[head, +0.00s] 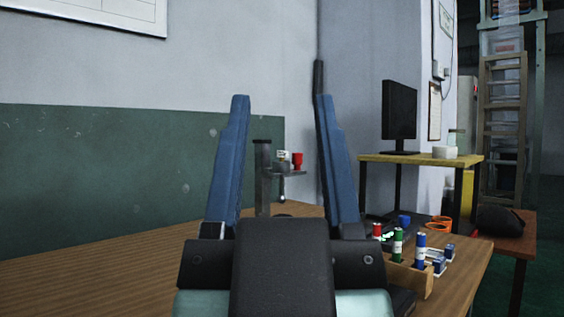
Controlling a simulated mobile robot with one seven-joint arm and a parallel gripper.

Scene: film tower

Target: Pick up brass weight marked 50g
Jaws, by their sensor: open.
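My gripper (282,98) is in the middle of the head view, with two long blue fingers pointing up and spread wide. No object is held between them. I cannot make out a brass weight marked 50g anywhere in this view. My gripper's dark body hides part of the wooden table (130,268) in front. Between the fingers, farther back, a dark post (263,185) with a small shelf (288,172) carries a red cup-like item (297,160) and a small white item (283,156).
At the right, a wooden holder (412,280) stands near red, green and blue cylinders (397,245). Orange rings (439,223) lie behind. A yellow-topped stand (425,159) bears a monitor (399,112). The table's left part looks clear. A wall (100,170) rises behind.

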